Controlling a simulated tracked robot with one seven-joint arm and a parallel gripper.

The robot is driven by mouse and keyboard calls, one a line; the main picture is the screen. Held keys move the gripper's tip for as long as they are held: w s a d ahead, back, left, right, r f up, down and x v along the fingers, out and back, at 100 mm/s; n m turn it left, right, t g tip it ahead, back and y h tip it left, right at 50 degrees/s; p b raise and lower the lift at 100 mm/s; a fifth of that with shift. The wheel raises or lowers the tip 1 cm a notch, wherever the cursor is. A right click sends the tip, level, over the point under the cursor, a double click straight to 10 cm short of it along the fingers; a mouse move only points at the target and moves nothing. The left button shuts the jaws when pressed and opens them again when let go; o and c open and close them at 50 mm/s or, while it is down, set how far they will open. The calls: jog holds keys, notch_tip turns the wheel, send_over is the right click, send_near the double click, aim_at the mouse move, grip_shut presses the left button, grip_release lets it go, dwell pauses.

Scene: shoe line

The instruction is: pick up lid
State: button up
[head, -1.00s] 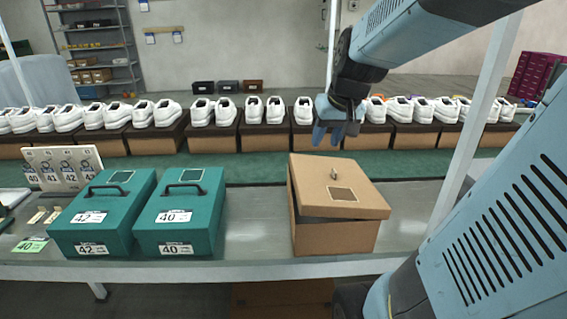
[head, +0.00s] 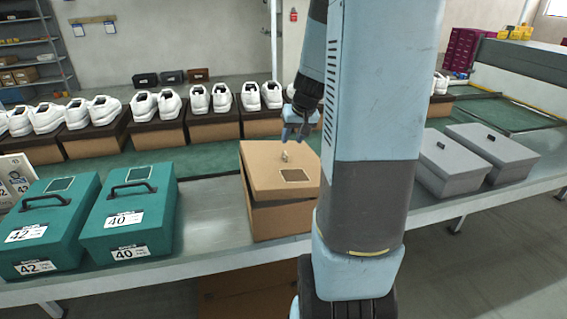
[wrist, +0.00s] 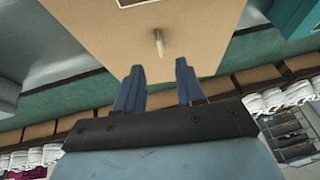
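My gripper (head: 296,132) is above and behind the lid's far edge. In the wrist view, its two blue fingers (wrist: 158,76) are apart with nothing between them. My arm hides the box's right side.
Two teal boxes with handles, labelled 42 (head: 48,222) and 40 (head: 130,213), stand to the left. Two grey boxes (head: 447,165) stand to the right. Behind runs a row of white shoes (head: 158,103) on brown boxes.

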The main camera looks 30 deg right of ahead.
aim_at(286, 153)
jog(key=shift+x, duration=4.3)
jog(key=shift+w, duration=0.1)
grip_shut()
